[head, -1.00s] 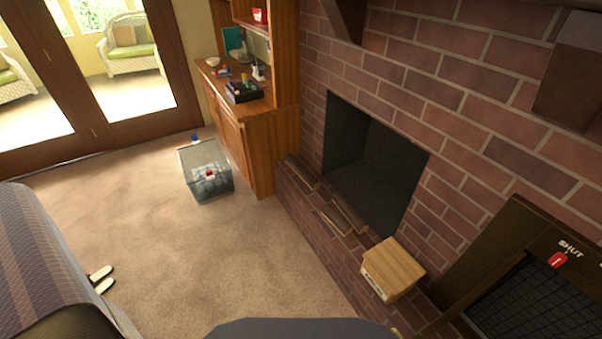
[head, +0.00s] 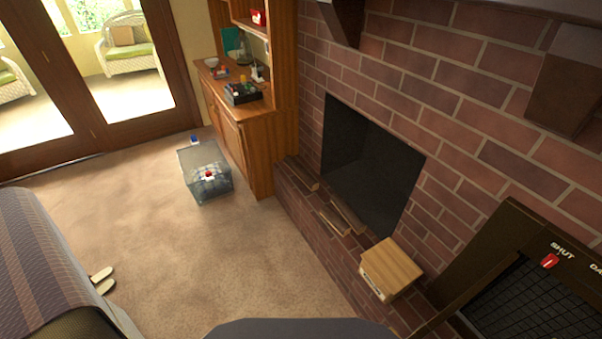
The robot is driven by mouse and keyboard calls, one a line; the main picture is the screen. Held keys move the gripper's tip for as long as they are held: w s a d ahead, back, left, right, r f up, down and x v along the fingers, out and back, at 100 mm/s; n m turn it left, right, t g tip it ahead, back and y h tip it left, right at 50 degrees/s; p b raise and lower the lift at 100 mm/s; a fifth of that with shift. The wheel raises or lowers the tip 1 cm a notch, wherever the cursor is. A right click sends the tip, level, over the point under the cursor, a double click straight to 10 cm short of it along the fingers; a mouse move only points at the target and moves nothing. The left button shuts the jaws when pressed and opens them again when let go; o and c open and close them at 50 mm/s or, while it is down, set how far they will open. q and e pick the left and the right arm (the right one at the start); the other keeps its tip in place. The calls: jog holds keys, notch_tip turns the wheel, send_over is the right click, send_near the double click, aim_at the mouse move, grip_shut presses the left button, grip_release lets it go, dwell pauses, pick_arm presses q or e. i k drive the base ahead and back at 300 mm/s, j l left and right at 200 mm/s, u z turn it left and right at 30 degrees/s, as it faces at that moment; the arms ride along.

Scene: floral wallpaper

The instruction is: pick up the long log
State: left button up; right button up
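Several narrow brown pieces of wood lie on the brick hearth in front of the dark fireplace opening (head: 368,160). One log (head: 301,175) lies at the hearth's far end, beside the wooden cabinet. Another log (head: 347,216) lies against the opening's lower edge, and a thinner piece (head: 334,223) lies just in front of it. They are small in the head view, and I cannot tell which is the longest. Neither of my grippers shows in the head view.
A light wooden box (head: 390,268) stands at the hearth's near end. A clear plastic bin (head: 206,173) sits on the carpet by the cabinet (head: 238,135). A striped sofa (head: 45,255) is at the left, with slippers (head: 102,279) beside it. The carpet (head: 245,255) between is clear.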

aim_at(312, 184)
jog(key=i+z, duration=0.1)
jog(key=z, duration=0.3)
jog(key=j+z, duration=0.15)
jog(key=z, duration=0.25)
jog(key=i+j+z, duration=0.1)
jog(key=z, duration=0.25)
jog(key=i+j+z, duration=0.1)
jog(key=j+z, duration=0.6)
jog(key=j, duration=0.5)
jog(key=i+j, duration=0.1)
jog(key=j, duration=0.4)
jog(key=j+u, duration=0.35)
jog(key=i+j+u, duration=0.1)
jog(key=j+u, duration=0.25)
jog(key=i+j+u, duration=0.15)
jog(key=u, duration=0.75)
